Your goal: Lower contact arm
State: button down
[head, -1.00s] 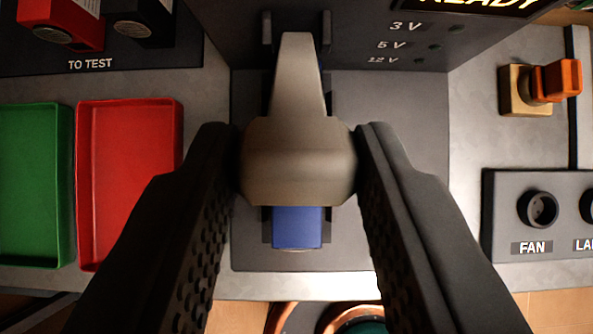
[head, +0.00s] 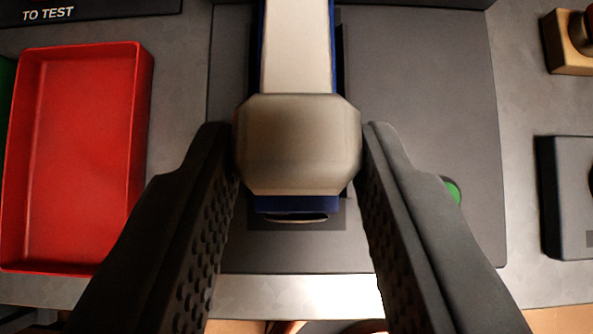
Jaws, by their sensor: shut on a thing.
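The contact arm (head: 297,45) is a pale grey bar with a broad grey-brown block (head: 298,145) at its near end. My gripper (head: 300,150) is shut on this block, one finger against each side. Directly under the block lies a blue piece (head: 297,204), mostly covered, with only its near end and thin blue edges along the arm showing. The arm appears to lie low over the blue piece; whether they touch is hidden by the block.
A dark grey base plate (head: 430,90) surrounds the arm. A red tray (head: 75,160) stands to the left. A green round part (head: 453,190) shows behind my right finger. A dark box (head: 570,195) and a wooden block (head: 568,45) stand at the right.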

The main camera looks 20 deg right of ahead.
jog(key=shift+s+f, duration=0.15)
jog(key=shift+f, duration=0.65)
jog(key=c, duration=1)
grip_release()
jog(key=shift+r, duration=0.1)
jog(key=v, duration=1.7)
jog(key=shift+s, duration=0.1)
